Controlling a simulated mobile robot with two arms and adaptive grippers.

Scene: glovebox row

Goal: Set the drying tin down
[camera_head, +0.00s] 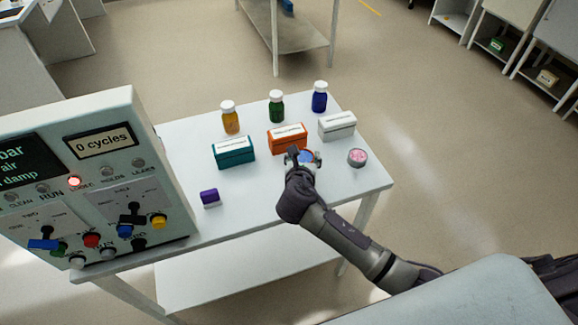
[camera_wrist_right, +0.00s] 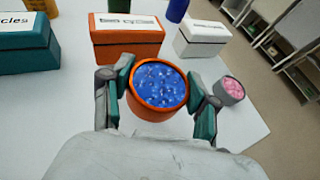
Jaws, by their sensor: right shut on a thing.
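An orange tin full of blue beads (camera_wrist_right: 160,84) is between the fingers of my right gripper (camera_wrist_right: 161,98) in the wrist view. The fingers press on its left and right sides. The tin is upright, its open top facing the camera. In the head view the tin (camera_head: 309,156) is mostly hidden by my right gripper (camera_head: 303,158), over the right part of the white table (camera_head: 265,192). I cannot tell whether its base touches the table. A grey tin with pink beads (camera_head: 357,157) stands to its right, apart from it. My left gripper is not in view.
Behind the held tin are teal (camera_head: 233,152), orange (camera_head: 287,138) and white (camera_head: 337,126) boxes, with yellow, green and blue bottles farther back. A small purple-and-white block (camera_head: 210,198) lies near the control panel (camera_head: 110,185). The table's front middle is clear.

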